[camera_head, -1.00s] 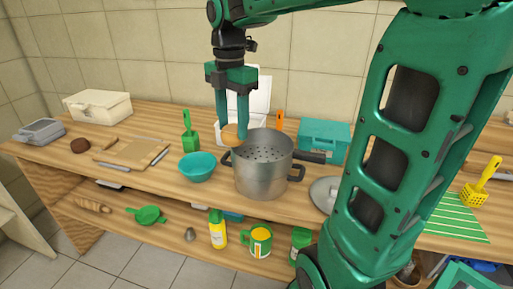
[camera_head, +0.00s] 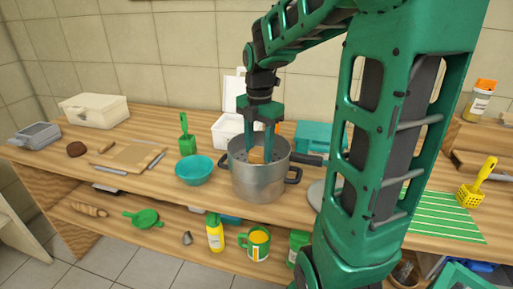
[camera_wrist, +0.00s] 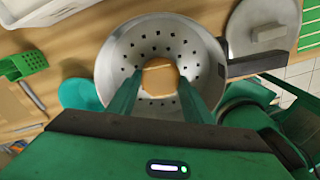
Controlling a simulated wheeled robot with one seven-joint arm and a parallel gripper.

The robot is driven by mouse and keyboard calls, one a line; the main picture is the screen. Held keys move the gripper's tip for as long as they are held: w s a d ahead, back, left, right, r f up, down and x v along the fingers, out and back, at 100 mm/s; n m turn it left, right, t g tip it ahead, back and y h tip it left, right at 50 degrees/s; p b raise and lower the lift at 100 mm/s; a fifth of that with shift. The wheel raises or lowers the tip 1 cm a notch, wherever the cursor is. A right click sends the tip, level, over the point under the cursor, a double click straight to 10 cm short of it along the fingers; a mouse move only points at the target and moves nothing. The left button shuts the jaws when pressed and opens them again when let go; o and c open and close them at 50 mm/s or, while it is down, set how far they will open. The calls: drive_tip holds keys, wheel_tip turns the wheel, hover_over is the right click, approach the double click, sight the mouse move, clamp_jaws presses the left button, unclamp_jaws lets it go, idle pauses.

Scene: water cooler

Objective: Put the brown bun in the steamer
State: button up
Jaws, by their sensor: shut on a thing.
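The steamer is a grey metal pot (camera_head: 257,182) with a perforated inside and dark side handles, standing on the wooden counter; it also shows in the wrist view (camera_wrist: 118,62). My gripper (camera_head: 258,150) points down into the pot's mouth. It is shut on a light brown bun (camera_head: 257,156), which sits between the fingertips inside the rim, near the middle of the pot in the wrist view (camera_wrist: 160,76). Whether the bun touches the perforated bottom I cannot tell. A darker brown bun-like item (camera_head: 76,149) lies at the far left of the counter.
A teal bowl (camera_head: 194,170) stands just left of the pot. A flat lid (camera_wrist: 262,30) lies to its right, partly behind my arm. A white container (camera_head: 228,130) and a teal box (camera_head: 312,135) stand behind. A cutting board (camera_head: 132,156) lies left.

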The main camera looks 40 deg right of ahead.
sight(259, 151)
drive_tip(key=o, duration=1.1)
wheel_tip(259, 151, up, 12)
drive_tip(key=shift+r, duration=0.1)
idle(0.4)
